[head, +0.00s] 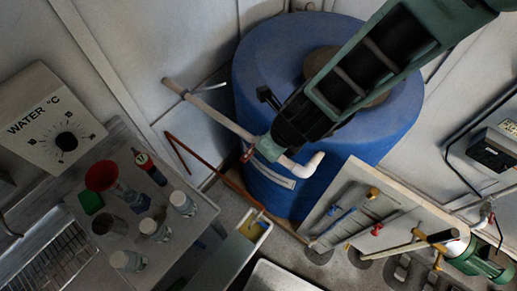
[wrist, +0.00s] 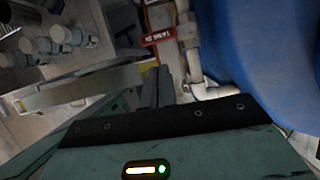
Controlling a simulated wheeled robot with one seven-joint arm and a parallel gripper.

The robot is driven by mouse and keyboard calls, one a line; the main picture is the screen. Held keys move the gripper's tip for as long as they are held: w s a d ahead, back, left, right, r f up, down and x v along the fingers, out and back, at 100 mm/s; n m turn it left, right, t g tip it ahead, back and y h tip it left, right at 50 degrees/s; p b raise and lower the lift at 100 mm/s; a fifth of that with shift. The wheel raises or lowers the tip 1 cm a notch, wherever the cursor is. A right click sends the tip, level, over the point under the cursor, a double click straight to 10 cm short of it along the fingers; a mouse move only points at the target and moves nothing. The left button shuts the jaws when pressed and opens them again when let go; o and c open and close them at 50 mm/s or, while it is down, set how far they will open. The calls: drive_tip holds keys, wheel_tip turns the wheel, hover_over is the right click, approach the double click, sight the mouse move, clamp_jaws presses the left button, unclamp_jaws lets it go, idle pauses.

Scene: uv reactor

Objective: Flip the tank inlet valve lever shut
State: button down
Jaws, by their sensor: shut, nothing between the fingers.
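The tank inlet valve sits on the pale pipe in front of the blue tank (head: 400,110). Its red lever (head: 249,155) shows as a small red piece beside the greenish valve body (head: 268,149) in the head view. In the wrist view the red lever (wrist: 158,37), with white lettering, sticks out to the left, across the pipe (wrist: 190,55). My gripper (head: 282,138) is over the valve in the head view. In the wrist view its dark fingers (wrist: 160,82) are shut and empty, pointing towards the lever. Whether they touch it I cannot tell.
The white pipe elbow (head: 303,166) is close beside my gripper. A bench with bottles (head: 155,228) and a red funnel (head: 101,176) stands on the left, near a water heater dial box (head: 50,118). A tool board (head: 360,205) stands at the lower right.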

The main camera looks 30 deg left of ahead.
drive_tip(key=shift+d+r+p, duration=0.3)
drive_tip(key=shift+r, duration=0.35)
